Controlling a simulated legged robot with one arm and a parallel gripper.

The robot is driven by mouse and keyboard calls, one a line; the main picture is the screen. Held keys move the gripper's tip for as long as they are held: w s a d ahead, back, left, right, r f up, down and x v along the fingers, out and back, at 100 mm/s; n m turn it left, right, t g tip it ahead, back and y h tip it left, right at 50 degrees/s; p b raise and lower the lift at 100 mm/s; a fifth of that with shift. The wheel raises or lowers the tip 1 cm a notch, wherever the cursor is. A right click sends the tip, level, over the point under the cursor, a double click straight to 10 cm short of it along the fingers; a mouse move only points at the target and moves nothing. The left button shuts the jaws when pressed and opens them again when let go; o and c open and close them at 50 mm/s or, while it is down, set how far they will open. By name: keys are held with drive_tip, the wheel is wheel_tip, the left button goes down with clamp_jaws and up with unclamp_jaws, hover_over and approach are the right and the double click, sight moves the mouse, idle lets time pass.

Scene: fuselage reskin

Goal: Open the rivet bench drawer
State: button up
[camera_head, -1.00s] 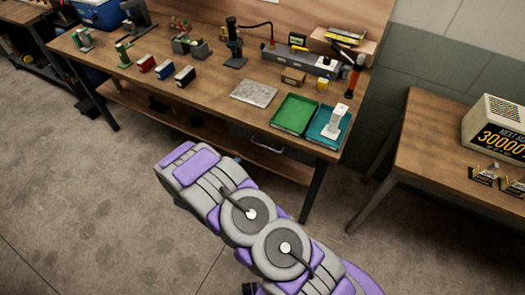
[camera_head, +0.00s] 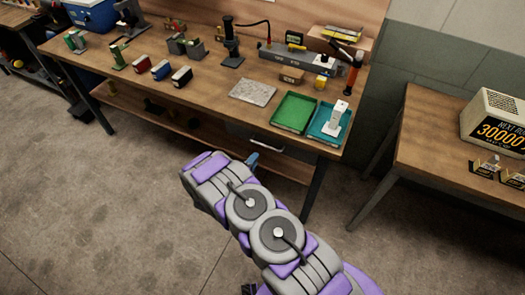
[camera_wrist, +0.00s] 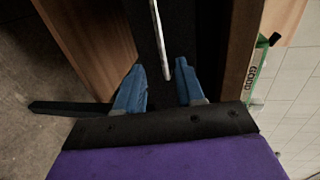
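The rivet bench drawer (camera_head: 284,151) is a dark front under the bench top, below the green and teal trays. Its pale bar handle (camera_head: 266,142) shows in the head view. In the wrist view the dark drawer front (camera_wrist: 180,22) fills the top middle, and the handle (camera_wrist: 160,38) runs down towards my fingertips. My gripper (camera_wrist: 160,75) has two blue fingers spread apart, with the handle's lower end between or just beyond the tips. No contact is clear. In the head view my arm hides most of the gripper; one blue finger (camera_head: 252,160) shows near the drawer.
The wooden bench (camera_head: 215,95) carries a green tray (camera_head: 294,112), a teal tray (camera_head: 322,133) and several tools. A lower shelf (camera_head: 190,125) runs beneath it. A second table (camera_head: 430,150) stands at the right. The floor in front is clear.

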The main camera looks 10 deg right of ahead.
drive_tip(key=b+x, duration=0.1)
drive_tip(key=x, duration=0.8)
drive_tip(key=shift+d, duration=0.2)
drive_tip(key=c, duration=0.6)
drive_tip(key=shift+s, duration=0.1)
clamp_jaws()
drive_tip(key=shift+a, duration=0.1)
